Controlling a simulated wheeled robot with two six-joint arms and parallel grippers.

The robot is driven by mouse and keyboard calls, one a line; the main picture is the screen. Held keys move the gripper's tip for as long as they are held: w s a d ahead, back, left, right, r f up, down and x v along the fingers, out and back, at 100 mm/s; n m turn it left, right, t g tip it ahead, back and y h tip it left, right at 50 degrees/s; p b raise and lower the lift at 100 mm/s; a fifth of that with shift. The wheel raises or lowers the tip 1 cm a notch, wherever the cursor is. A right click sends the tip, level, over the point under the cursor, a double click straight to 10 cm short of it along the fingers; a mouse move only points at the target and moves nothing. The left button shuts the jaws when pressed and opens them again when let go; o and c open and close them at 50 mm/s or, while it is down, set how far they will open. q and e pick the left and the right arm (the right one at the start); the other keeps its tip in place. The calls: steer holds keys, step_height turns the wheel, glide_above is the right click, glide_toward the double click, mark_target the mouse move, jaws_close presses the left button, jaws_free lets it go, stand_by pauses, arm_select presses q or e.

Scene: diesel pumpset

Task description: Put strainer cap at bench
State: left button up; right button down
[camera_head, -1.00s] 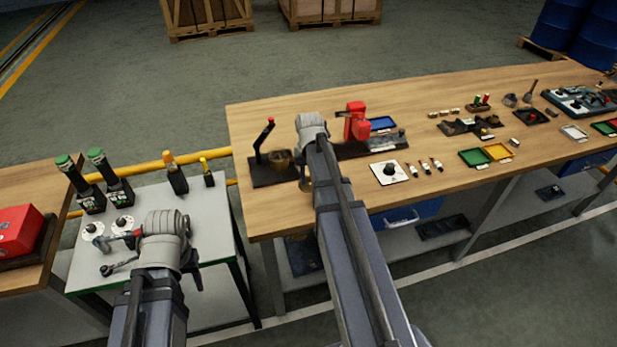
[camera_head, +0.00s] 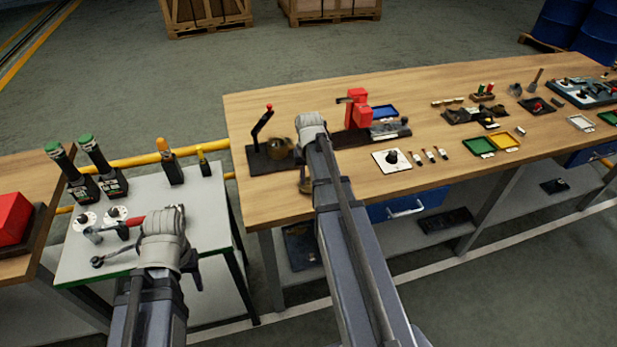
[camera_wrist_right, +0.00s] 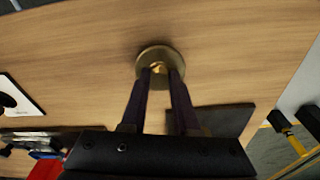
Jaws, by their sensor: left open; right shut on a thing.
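The strainer cap (camera_wrist_right: 160,56) looks like a round brass disc with a small raised centre in the right wrist view. My right gripper (camera_wrist_right: 160,76) is shut on that raised centre, above the wooden bench top (camera_wrist_right: 222,45). I cannot tell whether the cap touches the wood. In the head view my right gripper (camera_head: 305,184) is mostly hidden behind its own arm, near the front edge of the wooden bench (camera_head: 450,178). My left gripper (camera_head: 192,268) is open over the grey side table and partly hidden by its wrist.
A dark base with a brass pot and red-tipped lever (camera_head: 263,132) stands left of the right gripper. A red pump part (camera_head: 357,110) and white card (camera_head: 391,161) lie to its right. Green-capped bottles (camera_head: 96,165) and valves crowd the grey table (camera_head: 215,222). Bare wood lies along the bench front.

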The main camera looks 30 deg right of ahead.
steer(key=shift+f+b, duration=0.3)
steer(key=shift+f, duration=0.05)
stand_by(0.5)
steer(key=c, duration=0.6)
jaws_free()
step_height(320, 180, up, 7)
steer(key=p, duration=0.7)
steer(key=shift+a, duration=0.1)
